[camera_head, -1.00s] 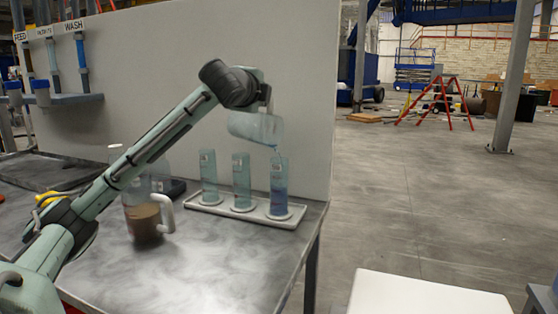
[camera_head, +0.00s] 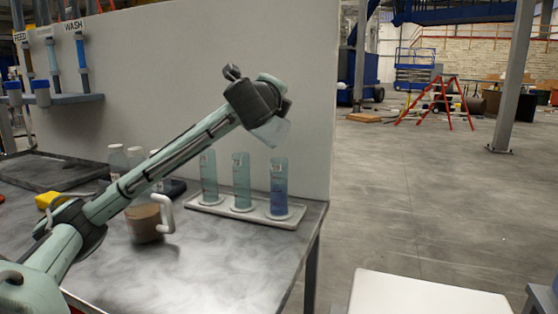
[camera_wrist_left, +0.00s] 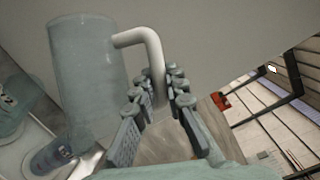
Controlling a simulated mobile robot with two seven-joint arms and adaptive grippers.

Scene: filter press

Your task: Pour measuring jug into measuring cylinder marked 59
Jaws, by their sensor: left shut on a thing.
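The measuring jug (camera_head: 271,133) is clear and looks empty. It is tilted above the cylinders in the head view, partly hidden by my left gripper (camera_head: 270,108). In the left wrist view, the jug (camera_wrist_left: 88,75) is large, and my left gripper (camera_wrist_left: 158,108) is shut on its white handle. Three measuring cylinders stand in a row: a left one (camera_head: 208,178), a middle one (camera_head: 241,181) and a right one (camera_head: 278,186) holding blue liquid. The blue one also shows in the left wrist view (camera_wrist_left: 52,155). Their markings are too small to read. My right gripper is out of view.
The cylinders stand on a white tray (camera_head: 262,214) by the bench's right edge. A second jug (camera_head: 145,222) with brown liquid, white-capped bottles (camera_head: 118,157) and a yellow item (camera_head: 47,199) lie near my left arm. A grey panel (camera_head: 270,60) rises behind. The bench front is clear.

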